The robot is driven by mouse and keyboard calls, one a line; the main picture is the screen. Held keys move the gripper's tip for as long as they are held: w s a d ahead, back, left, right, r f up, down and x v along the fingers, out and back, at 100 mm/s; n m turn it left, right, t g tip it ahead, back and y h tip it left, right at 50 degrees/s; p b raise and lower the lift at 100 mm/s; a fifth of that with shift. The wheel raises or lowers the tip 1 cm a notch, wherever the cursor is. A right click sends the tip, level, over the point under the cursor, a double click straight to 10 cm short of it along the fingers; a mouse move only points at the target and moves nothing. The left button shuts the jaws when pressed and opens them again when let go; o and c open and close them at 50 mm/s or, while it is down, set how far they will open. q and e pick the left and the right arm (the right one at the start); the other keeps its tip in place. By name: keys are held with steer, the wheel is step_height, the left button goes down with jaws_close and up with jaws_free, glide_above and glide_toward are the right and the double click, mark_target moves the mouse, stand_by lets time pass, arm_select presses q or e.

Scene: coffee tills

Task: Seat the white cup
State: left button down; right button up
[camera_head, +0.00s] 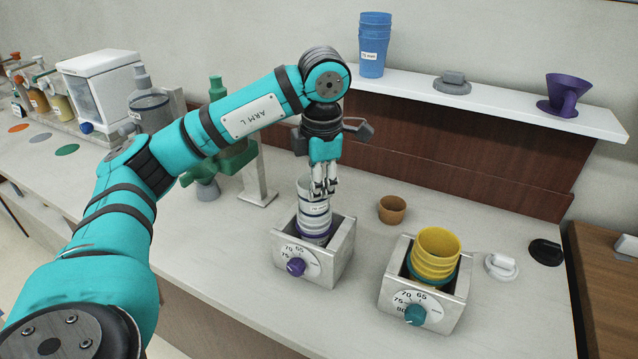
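The white cup (314,208) stands in the left metal box (336,255), which has a purple knob. Its ribbed wall rises well above the box, and a purple band (316,240) shows around its lower part. The cup's bottom is hidden inside the box. My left gripper (324,189) points down at the cup's rim, on its right side. Its fingers are close together and look shut on the cup's wall, and they cover part of the rim. My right gripper is not in view.
A second metal box (452,306) with a teal knob holds yellow cups (436,250). A small brown cup (392,209) stands between and behind the boxes. A white lid-like piece (501,266) and a black one (546,252) lie to the right. A shelf (490,98) holds blue cups (374,45) and a purple dripper (563,95).

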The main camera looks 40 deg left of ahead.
mark_target(319, 205)
arm_select(q)
steer(key=shift+f+b, duration=1.75)
steer(key=shift+f, duration=0.7)
steer(key=c, duration=1.1)
jaws_free()
steer(key=shift+r, duration=0.1)
step_height(319, 205, up, 8)
steer(key=p, duration=0.6)
